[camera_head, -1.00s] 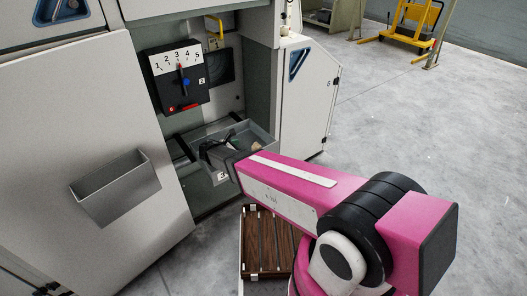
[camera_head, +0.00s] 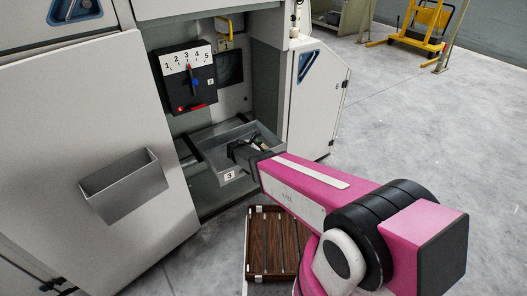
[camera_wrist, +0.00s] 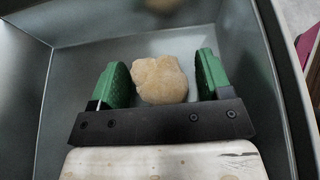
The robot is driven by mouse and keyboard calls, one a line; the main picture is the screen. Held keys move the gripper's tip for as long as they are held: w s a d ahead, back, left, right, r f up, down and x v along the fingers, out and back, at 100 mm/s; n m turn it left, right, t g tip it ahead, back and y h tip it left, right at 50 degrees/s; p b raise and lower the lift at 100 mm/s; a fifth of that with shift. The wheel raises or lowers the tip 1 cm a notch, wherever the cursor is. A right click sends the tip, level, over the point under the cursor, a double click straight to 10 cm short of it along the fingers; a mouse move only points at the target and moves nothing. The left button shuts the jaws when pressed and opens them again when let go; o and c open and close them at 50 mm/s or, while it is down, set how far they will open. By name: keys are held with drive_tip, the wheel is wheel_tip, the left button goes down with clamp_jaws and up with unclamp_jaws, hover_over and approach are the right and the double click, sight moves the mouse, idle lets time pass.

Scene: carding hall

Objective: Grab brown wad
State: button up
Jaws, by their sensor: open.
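The brown wad (camera_wrist: 160,80) is a tan, lumpy, rounded piece in the wrist view. It lies inside the grey drawer (camera_head: 211,152), which stands open from the machine and bears a label "3". My gripper (camera_wrist: 162,80) is inside the drawer, its two green fingers open on either side of the wad. A small gap shows between the wad and each finger. In the head view my gripper (camera_head: 247,152) reaches into the drawer, and its fingertips and the wad are hard to make out there.
A dial panel (camera_head: 187,75) numbered 1 to 5 sits above the drawer. A metal bin (camera_head: 124,187) is on the left door. A brown slatted box (camera_head: 270,243) is below the drawer. In the wrist view a blurred brownish patch (camera_wrist: 162,6) shows at the top edge. Open floor lies to the right.

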drive_tip(key=shift+w+d+f, duration=0.15)
drive_tip(key=shift+w+d, duration=0.05)
drive_tip(key=c, duration=1)
